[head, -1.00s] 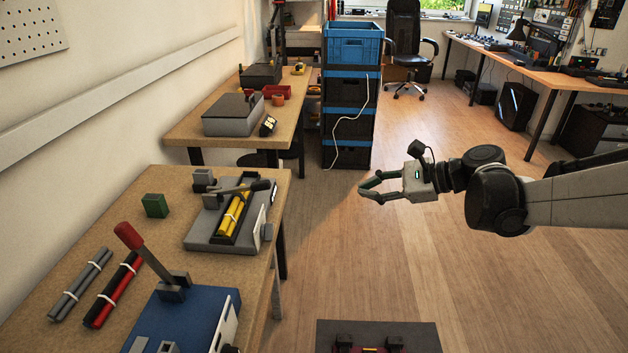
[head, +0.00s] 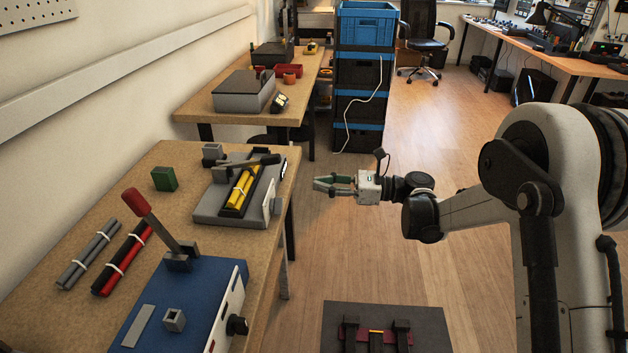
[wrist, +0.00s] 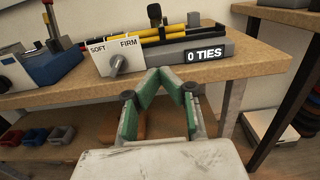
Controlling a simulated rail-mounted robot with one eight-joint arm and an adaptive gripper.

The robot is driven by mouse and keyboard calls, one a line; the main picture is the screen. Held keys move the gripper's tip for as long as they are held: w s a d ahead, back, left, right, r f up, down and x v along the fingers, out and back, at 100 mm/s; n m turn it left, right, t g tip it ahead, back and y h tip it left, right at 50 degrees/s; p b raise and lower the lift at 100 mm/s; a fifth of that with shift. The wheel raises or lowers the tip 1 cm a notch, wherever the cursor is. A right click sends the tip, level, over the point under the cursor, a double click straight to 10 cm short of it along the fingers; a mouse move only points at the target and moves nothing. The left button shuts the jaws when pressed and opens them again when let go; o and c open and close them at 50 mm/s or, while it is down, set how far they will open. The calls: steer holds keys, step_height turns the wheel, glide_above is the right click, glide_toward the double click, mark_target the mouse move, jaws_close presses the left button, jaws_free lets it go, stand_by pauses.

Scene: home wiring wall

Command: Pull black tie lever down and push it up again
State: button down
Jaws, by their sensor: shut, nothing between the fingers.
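The grey tie device (head: 205,216) stands on the near wooden table, with a yellow cable bundle (head: 240,190) in its black tray. Its black tie lever (head: 268,160) lies nearly level across the back of the device. In the wrist view the lever's black knob (wrist: 154,12) shows end-on above the bundle. The device's front carries a SOFT/FIRM plate (wrist: 118,52) with a grey knob and a sign (wrist: 205,53) reading "0 TIES". My gripper (head: 317,184) is shut and empty, off the table's right edge, apart from the lever. Its green fingers (wrist: 160,74) point toward the device front.
A blue device (head: 190,290) with a red-handled lever (head: 137,203) stands nearer on the table. A green block (head: 164,179) and grey and red-black cable bundles lie left. Stacked crates (head: 362,105) stand behind my gripper.

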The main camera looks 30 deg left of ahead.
steer(key=b+x, duration=0.1)
steer(key=x, duration=0.7)
steer(key=shift+f+b, duration=0.1)
steer(key=shift+b, duration=0.25)
steer(key=r, duration=0.3)
steer(key=shift+s+a+b, duration=0.15)
steer(key=shift+a+b, duration=0.15)
steer(key=shift+a, duration=0.1)
steer(key=shift+a+r, duration=0.15)
steer(key=shift+r, duration=0.4)
steer(key=shift+r, duration=0.15)
